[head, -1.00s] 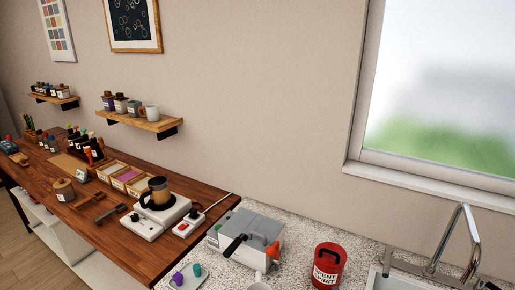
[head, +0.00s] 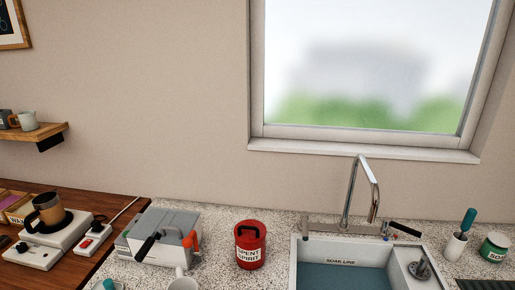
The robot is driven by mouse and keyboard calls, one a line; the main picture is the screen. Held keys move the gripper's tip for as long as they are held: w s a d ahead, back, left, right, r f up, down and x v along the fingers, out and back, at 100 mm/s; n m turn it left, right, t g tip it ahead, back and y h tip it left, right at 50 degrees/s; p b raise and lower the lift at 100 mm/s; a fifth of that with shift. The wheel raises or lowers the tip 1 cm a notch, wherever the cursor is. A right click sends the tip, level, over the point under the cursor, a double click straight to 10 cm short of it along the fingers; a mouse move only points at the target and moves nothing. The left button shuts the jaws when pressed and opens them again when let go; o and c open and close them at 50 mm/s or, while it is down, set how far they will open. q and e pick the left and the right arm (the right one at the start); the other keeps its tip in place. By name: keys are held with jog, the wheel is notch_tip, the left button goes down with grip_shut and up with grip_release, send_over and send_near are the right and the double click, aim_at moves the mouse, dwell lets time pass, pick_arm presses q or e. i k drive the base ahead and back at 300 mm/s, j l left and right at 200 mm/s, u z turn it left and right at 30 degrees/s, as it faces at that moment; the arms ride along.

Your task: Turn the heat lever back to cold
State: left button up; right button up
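A chrome tap (head: 372,185) stands behind the sink (head: 297,262) in the head view. A lever with a dark grip (head: 405,229) sticks out at the right end of the tap's base, with a small blue part beside it. A grey box (head: 172,221) on the counter to the left has a black handle (head: 147,245) and an upright orange-red piece (head: 191,239). No hot or cold mark is readable, so I cannot tell which of these is the heat lever or how it is set. Neither of my grippers is in view.
A red lidded can (head: 250,246) stands between the grey box and sink. A white mug (head: 181,281) is in front of the box. A brush holder (head: 456,246) and green jar (head: 495,247) stand right of the sink. A hot plate with a pot (head: 47,210) is left.

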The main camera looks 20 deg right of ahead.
aim_at(387, 221)
jog(key=z, duration=1)
jog(key=k+l+u, duration=0.2)
jog(key=l, duration=0.45)
jog(key=i, duration=0.1)
